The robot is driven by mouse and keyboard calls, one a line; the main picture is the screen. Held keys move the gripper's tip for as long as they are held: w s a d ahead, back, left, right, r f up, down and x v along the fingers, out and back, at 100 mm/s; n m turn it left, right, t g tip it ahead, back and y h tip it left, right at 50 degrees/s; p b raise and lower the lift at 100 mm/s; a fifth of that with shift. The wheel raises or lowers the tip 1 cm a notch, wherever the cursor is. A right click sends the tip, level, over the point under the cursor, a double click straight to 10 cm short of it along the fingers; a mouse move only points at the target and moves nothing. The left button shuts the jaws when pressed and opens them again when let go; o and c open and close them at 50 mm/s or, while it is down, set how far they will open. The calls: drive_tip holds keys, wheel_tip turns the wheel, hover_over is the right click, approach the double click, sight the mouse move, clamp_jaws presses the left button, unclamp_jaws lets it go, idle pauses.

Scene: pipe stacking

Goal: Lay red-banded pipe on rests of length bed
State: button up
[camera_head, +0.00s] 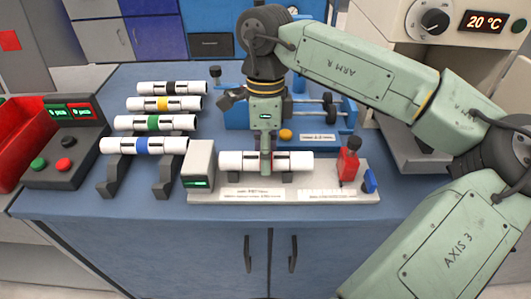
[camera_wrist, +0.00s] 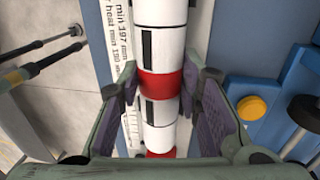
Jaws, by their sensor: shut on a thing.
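The red-banded pipe (camera_head: 236,161), white with dark marks, lies level across the length bed (camera_head: 207,198) in the head view. It appears to be at the height of the bed's dark rests (camera_head: 291,177); contact is hard to tell. My gripper (camera_head: 266,168) points down from above and is shut on the pipe near its middle. In the wrist view the pipe (camera_wrist: 160,40) runs between my fingers, its red band (camera_wrist: 158,85) at the fingertips. A second red patch shows lower down, partly hidden by my gripper.
A grey block (camera_head: 199,165) with a green display stands at the bed's left end, a red clamp (camera_head: 348,163) at its right. A rack (camera_head: 163,180) of pipes with other band colours is left. A blue fixture (camera_head: 237,115) stands behind. The front table strip is clear.

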drive_tip(key=shift+f, duration=0.2)
drive_tip(key=o, duration=1.3)
drive_tip(key=shift+r, duration=0.1)
drive_tip(key=r, duration=0.4)
drive_tip(key=w+r, duration=0.1)
drive_tip(key=r, duration=0.6)
drive_tip(key=shift+w+r, duration=0.4)
